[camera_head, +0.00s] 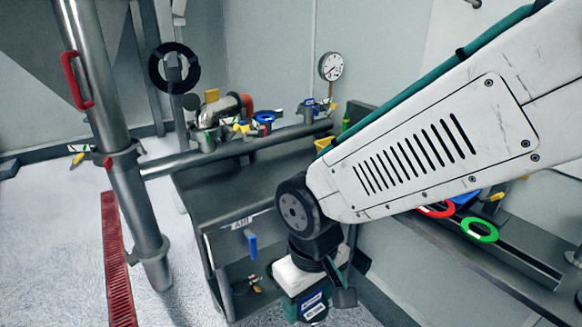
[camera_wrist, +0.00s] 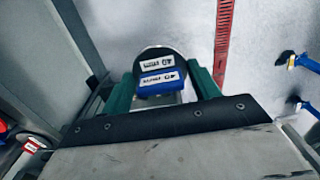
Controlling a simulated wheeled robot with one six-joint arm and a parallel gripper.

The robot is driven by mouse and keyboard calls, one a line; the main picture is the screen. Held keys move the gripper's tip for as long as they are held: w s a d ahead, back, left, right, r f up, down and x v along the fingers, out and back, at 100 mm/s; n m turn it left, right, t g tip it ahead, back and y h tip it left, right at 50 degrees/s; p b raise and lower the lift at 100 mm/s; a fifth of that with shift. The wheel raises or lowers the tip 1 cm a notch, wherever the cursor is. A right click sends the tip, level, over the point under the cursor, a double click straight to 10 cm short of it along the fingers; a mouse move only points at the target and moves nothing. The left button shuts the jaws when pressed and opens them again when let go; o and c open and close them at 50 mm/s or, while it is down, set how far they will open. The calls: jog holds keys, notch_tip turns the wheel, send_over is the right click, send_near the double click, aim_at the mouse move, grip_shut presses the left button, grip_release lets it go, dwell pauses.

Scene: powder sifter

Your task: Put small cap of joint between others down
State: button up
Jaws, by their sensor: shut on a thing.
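My gripper (camera_wrist: 162,82) shows in the wrist view with its two green fingers on either side of a small dark round cap (camera_wrist: 153,58). The cap has a blue block with white labels, and the fingers are shut on it. Pale floor shows beyond the cap, and it touches nothing else that I can see. In the head view my gripper (camera_head: 310,306) hangs low in front of the grey stand, near the bottom edge. The cap is mostly hidden there. I cannot pick out other small caps for certain.
The grey stand (camera_head: 213,180) has a dark top, a label plate (camera_head: 242,223) and a lower shelf holding small items (camera_head: 257,284). Clamps and fittings crowd its back. A bench (camera_head: 540,268) at the right carries a green ring (camera_head: 480,230). A steel post (camera_head: 125,165) stands left.

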jog(key=w+d+f+m, duration=0.1)
jog(key=w+d+f, duration=0.15)
jog(key=w, duration=0.65)
jog(key=w+d+f+m, duration=0.2)
jog(key=w+f, duration=0.1)
jog(key=w, duration=0.6)
jog(key=w+d+f+m, duration=0.2)
jog(key=d+f, duration=0.4)
jog(key=d, duration=0.3)
jog(key=w+d+f+m, duration=0.2)
jog(key=w+d+f, duration=0.3)
jog(key=d, duration=0.5)
jog(key=shift+w+f, duration=0.3)
jog(key=shift+f, duration=0.6)
